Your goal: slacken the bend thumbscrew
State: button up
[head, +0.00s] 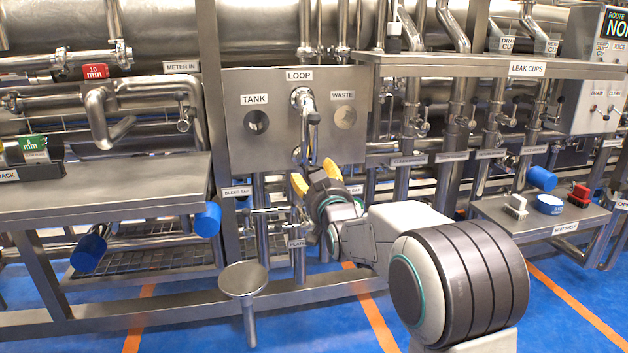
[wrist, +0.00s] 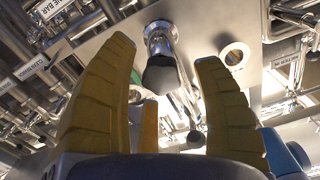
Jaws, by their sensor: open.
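The steel panel (head: 240,145) carries ports marked TANK, LOOP and WASTE. A chrome bend (head: 305,140) comes out of the LOOP port and hangs downward. My gripper (head: 315,175) has yellow fingers and is below the knob in the head view, near the bend's lower end. In the wrist view, my gripper (wrist: 165,58) is open, with the knob showing between its fingers and no visible contact. The bend's lower end is partly hidden.
The TANK port (head: 256,122) and WASTE port (head: 344,116) flank the bend. A steel shelf (head: 480,65) juts out at upper right, and a workbench (head: 100,185) stands at left.

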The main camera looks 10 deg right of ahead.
jog(key=shift+w, duration=0.7)
jog(key=shift+c, duration=0.3)
jog(key=c, duration=1.1)
jog(key=shift+f, duration=0.1)
jog(key=shift+n, duration=0.3)
